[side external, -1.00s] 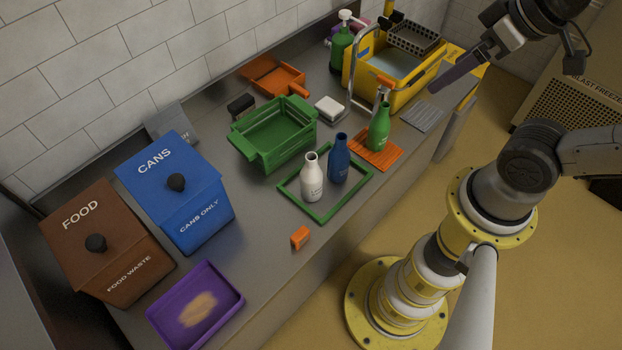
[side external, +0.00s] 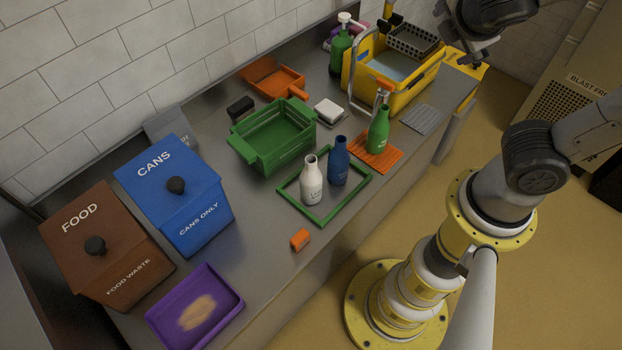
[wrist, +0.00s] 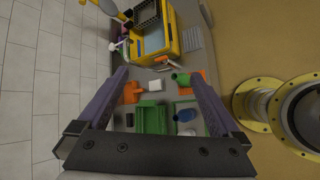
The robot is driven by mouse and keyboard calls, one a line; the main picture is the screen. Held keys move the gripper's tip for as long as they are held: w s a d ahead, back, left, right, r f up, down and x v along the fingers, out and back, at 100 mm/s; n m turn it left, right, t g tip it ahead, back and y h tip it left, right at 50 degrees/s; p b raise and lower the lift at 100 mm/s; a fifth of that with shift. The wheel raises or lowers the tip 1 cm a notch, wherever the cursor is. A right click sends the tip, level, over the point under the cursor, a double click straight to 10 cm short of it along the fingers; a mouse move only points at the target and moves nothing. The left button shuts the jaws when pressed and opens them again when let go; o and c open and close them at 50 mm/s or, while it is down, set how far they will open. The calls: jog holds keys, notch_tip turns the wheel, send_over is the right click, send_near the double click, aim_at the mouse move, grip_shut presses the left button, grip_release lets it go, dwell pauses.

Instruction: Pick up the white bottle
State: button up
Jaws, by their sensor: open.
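The white bottle (side external: 312,180) stands upright inside a green square frame (side external: 322,218) on the counter, beside a blue bottle (side external: 338,163). In the wrist view the white bottle (wrist: 187,132) is small and partly hidden by the gripper's crossbar, just below the blue bottle (wrist: 184,115). My gripper (wrist: 158,76) is open with its two purple fingers apart and nothing between them. In the side view it is at the top right, high above the counter's far end and well away from the white bottle. Its fingers are hard to make out there.
A green bottle (side external: 378,132) stands on an orange mat (side external: 391,159) behind the blue bottle. A green crate (side external: 272,137) is left of the frame. An orange block (side external: 300,239) lies in front. A yellow sink (side external: 412,90) and tall faucet (side external: 353,62) occupy the far end.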

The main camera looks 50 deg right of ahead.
jog(key=w+a+r+n+t+h, duration=0.1)
jog(key=w+a+r+n+t, duration=0.2)
jog(key=w+a+n+t, duration=0.55)
jog(key=n+t+y, duration=0.4)
jog(key=n+y, duration=0.2)
jog(key=n, duration=0.6)
send_over(310, 182)
jog(key=s, duration=0.6)
jog(key=f, duration=4.6)
jog(key=shift+w+d, duration=0.15)
jog(key=shift+d, duration=0.2)
jog(key=shift+w+f, duration=0.1)
jog(key=shift+f, duration=0.05)
jog(key=shift+w+d, duration=0.25)
jog(key=shift+w, duration=0.95)
jog(key=shift+w+d, duration=0.2)
jog(key=shift+w, duration=1.05)
jog(key=shift+w+d, duration=0.25)
jog(key=shift+w, duration=0.95)
jog(key=c, duration=1.3)
